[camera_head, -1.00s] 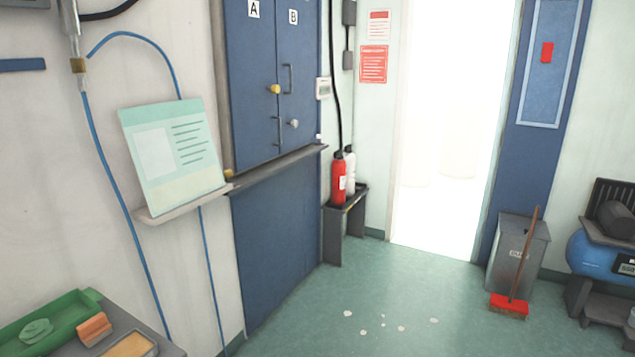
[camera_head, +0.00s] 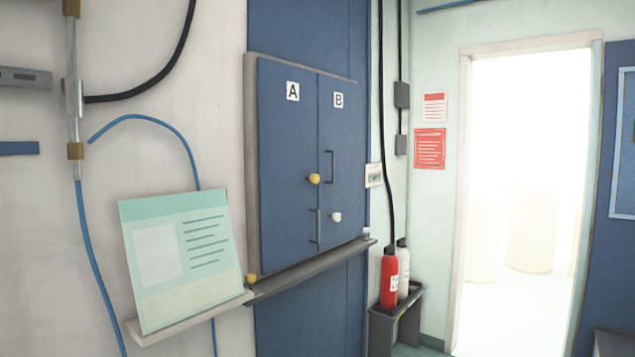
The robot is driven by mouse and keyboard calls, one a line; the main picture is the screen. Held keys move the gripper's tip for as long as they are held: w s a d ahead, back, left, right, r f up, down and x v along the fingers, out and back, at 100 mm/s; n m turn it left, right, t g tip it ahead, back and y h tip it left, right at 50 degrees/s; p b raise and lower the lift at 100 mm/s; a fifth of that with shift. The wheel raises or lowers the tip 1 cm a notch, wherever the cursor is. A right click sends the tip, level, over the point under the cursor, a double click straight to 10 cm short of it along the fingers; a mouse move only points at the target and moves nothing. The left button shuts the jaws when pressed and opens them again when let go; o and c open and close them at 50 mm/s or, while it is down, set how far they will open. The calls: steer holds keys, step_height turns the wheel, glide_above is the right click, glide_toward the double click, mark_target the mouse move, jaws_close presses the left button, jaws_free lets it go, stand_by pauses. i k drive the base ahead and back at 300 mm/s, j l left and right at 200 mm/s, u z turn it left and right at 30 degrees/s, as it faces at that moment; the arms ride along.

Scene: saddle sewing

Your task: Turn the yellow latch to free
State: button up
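The yellow latch (camera_head: 314,179) is a small round knob on the blue cabinet, near the seam between door A (camera_head: 286,170) and door B (camera_head: 341,150). Both doors look shut. A white knob (camera_head: 335,217) sits lower, on door B. One dark handle (camera_head: 329,167) is beside the yellow latch and another (camera_head: 316,226) is below it. Which way the latch is turned is too small to tell. A second small yellow piece (camera_head: 251,279) is at the left end of the ledge under the doors. My gripper is not in view.
A narrow grey ledge (camera_head: 315,268) runs under the doors. A green-and-white board (camera_head: 185,255) stands on a small shelf at left. A red bottle (camera_head: 389,278) and a white bottle (camera_head: 403,268) stand on a dark stand (camera_head: 383,330). A bright doorway (camera_head: 525,200) is at right.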

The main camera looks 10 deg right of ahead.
mark_target(314, 179)
steer(key=i+l+z, duration=0.1)
steer(key=i, duration=1.05)
